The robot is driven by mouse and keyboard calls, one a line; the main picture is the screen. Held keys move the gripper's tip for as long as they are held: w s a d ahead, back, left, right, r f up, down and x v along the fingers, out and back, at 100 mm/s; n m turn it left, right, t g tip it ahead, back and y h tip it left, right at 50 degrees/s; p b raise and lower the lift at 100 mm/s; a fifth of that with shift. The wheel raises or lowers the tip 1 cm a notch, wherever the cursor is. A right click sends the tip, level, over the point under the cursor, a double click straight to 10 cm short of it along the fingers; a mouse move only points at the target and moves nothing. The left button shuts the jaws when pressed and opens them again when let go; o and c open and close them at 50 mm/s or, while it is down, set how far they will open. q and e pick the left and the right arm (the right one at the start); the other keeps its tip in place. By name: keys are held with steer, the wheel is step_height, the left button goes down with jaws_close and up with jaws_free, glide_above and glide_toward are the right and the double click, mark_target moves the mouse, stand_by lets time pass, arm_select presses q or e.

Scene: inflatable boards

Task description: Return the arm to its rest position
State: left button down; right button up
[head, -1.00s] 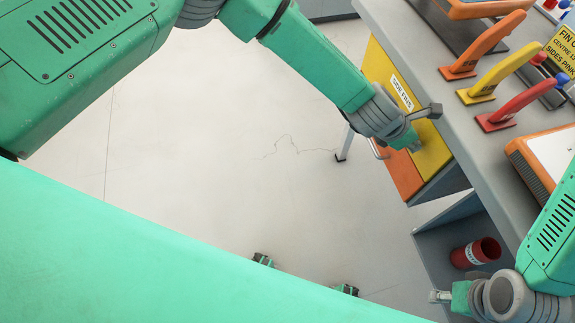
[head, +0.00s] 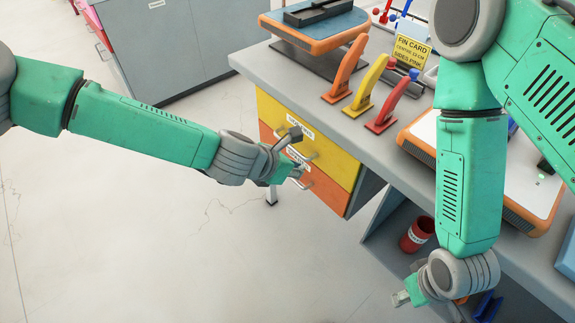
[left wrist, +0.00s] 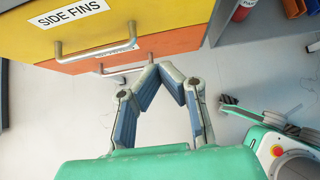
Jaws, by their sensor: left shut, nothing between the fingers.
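My left gripper (head: 297,174) is shut and empty, in front of the drawer fronts in the head view. In the left wrist view its two fingers (left wrist: 168,68) meet at the tips, just below the drawer handles in the picture. The yellow drawer (head: 335,157) carries a handle and a label, which reads SIDE FINS in the left wrist view (left wrist: 68,12). The orange drawer (head: 325,190) is under it, its label partly hidden. My right gripper (head: 405,298) hangs low beside the workbench; its finger opening is too small to tell.
The grey workbench (head: 258,64) holds orange, yellow and red fins (head: 385,112), a FIN CARD sign (head: 412,50) and orange-edged boards. A red cup (head: 416,235) stands on the shelf below. Grey cabinets (head: 190,45) stand behind. The floor (head: 130,230) at left is clear.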

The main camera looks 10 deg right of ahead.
arm_select(q)
steer(key=s+a+f+m+g+y, duration=0.1)
steer(key=s+a+f+m+y, duration=0.1)
steer(key=s+a+f+m, duration=0.45)
steer(key=s+a+f+m+g+y, duration=0.2)
steer(key=s+a+f+m, duration=0.2)
steer(key=s+a+m, duration=0.45)
steer(key=s+a+m+y, duration=0.1)
steer(key=s+a+m, duration=0.4)
steer(key=a, duration=0.5)
steer(key=s+a+m+g+y, duration=0.1)
steer(key=s+a+m+y, duration=0.1)
steer(key=s+a+m, duration=0.3)
steer(key=s+a, duration=0.4)
steer(key=a, duration=0.1)
steer(key=shift+a+y, duration=0.25)
steer(key=shift+y, duration=0.05)
steer(key=shift+d+f, duration=0.1)
